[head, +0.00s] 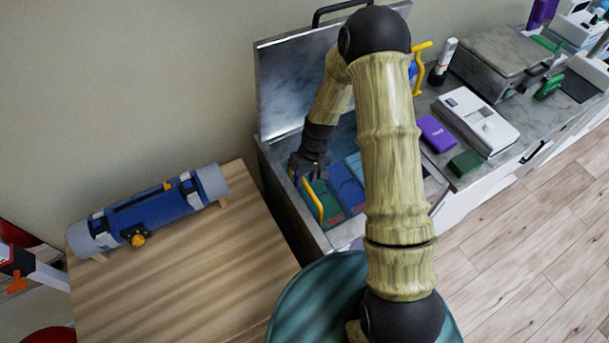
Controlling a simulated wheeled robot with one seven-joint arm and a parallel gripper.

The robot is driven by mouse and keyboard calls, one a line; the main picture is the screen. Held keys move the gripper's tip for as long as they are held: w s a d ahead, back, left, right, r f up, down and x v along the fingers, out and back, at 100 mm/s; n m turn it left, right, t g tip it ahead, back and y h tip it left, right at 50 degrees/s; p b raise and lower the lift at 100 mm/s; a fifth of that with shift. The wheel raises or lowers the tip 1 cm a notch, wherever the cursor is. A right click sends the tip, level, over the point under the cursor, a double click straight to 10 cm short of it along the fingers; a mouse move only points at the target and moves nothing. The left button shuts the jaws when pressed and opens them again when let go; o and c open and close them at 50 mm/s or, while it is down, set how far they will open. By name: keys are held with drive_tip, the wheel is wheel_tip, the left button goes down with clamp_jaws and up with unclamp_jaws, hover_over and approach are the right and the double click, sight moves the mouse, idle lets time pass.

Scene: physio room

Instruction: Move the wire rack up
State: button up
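An open metal tank (294,209) stands at the centre with its lid (283,82) raised against the wall. Inside lie a green pad (328,207), a dark blue pad (347,187) and a lighter blue pad (357,168). A yellow bar (313,201) at the tank's left side looks like part of the wire rack; the rest of the rack is hidden. My gripper (299,172) is over the tank's left side, at the upper end of the yellow bar. I cannot tell whether its fingers close on the bar. My arm hides the tank's right part.
A wooden table (180,270) at left holds a blue and grey roll (150,210). On the counter at right are a white device (478,120), a purple box (436,132), a green block (465,163) and a white bottle (443,60). The raised lid and wall bound the back.

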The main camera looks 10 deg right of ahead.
clamp_jaws()
drive_tip(key=shift+a, duration=0.15)
drive_tip(key=shift+w+r, duration=0.15)
drive_tip(key=shift+r, duration=0.1)
wheel_tip(320, 180, up, 15)
drive_tip(key=p, duration=0.7)
drive_tip(key=shift+p, duration=0.35)
